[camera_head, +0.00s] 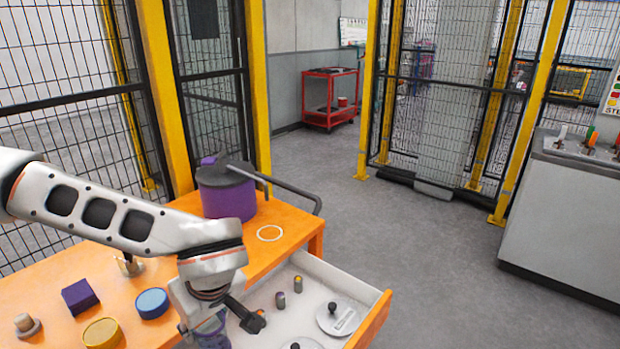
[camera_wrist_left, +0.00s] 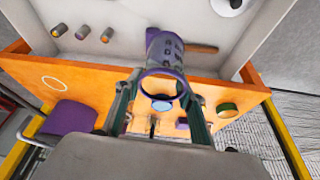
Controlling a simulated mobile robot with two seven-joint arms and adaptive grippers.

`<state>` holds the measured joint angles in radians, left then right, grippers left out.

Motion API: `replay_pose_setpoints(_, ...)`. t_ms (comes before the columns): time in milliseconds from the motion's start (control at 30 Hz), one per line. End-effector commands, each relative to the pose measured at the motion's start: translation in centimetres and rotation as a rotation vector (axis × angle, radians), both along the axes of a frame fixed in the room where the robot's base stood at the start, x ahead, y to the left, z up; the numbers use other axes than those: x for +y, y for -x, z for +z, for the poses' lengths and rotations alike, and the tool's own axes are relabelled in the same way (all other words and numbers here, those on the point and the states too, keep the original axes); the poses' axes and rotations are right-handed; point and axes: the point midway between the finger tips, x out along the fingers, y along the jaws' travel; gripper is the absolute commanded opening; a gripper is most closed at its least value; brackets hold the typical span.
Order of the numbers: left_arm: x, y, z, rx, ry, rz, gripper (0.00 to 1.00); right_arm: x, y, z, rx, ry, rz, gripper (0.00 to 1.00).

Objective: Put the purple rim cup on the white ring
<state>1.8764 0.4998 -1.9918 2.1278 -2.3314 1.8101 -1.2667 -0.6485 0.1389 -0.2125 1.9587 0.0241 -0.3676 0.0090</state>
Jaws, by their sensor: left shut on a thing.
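My left gripper (camera_head: 215,322) is shut on the purple rim cup (camera_head: 212,338), low at the bottom of the head view, near the open drawer. In the left wrist view the cup (camera_wrist_left: 165,52) sits between the two fingers of my left gripper (camera_wrist_left: 160,92). The white ring (camera_head: 270,233) lies flat and empty on the orange table top, apart from the cup. It also shows at the left of the left wrist view (camera_wrist_left: 54,84). My right gripper is out of view.
A purple pot (camera_head: 226,190) with a dark lid stands beside the ring. A purple block (camera_head: 79,297), a blue round piece (camera_head: 152,302) and a yellow one (camera_head: 102,332) sit on the table. The open white drawer (camera_head: 372,318) holds small cylinders and knobbed discs.

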Motion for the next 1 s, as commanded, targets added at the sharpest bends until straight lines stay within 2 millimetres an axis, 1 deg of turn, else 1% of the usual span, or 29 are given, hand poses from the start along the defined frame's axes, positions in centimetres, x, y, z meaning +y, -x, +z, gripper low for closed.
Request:
replay_pose_setpoints(33,1.4,-0.3,-0.1,-0.001,0.002,-0.099,0.17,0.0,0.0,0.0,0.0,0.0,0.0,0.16)
replay_pose_setpoints(100,2.5,-0.5,-0.3,-0.001,0.003,-0.247,0.17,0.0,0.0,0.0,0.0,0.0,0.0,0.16)
replay_pose_setpoints(200,3.8,-0.6,-0.4,-0.002,0.004,-0.44,0.17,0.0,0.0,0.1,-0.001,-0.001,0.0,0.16)
replay_pose_setpoints(300,4.5,-0.5,-0.5,-0.002,0.003,-0.597,0.17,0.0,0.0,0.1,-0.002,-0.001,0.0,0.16)
replay_pose_setpoints(433,4.9,-0.2,-0.5,-0.002,0.002,-0.737,0.17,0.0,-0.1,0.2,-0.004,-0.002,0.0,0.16)
replay_pose_setpoints(600,5.1,0.0,-0.5,-0.001,0.0,-0.815,0.17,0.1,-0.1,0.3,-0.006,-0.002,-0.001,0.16)
replay_pose_setpoints(833,5.1,0.0,-0.3,-0.001,-0.001,-0.82,0.17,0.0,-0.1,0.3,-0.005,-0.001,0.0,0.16)
replay_pose_setpoints(933,5.3,-0.2,0.4,-0.004,-0.006,-0.792,0.17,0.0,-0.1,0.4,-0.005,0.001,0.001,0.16)
replay_pose_setpoints(1000,5.5,-0.5,1.3,-0.008,-0.012,-0.754,0.17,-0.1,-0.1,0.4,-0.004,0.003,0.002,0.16)
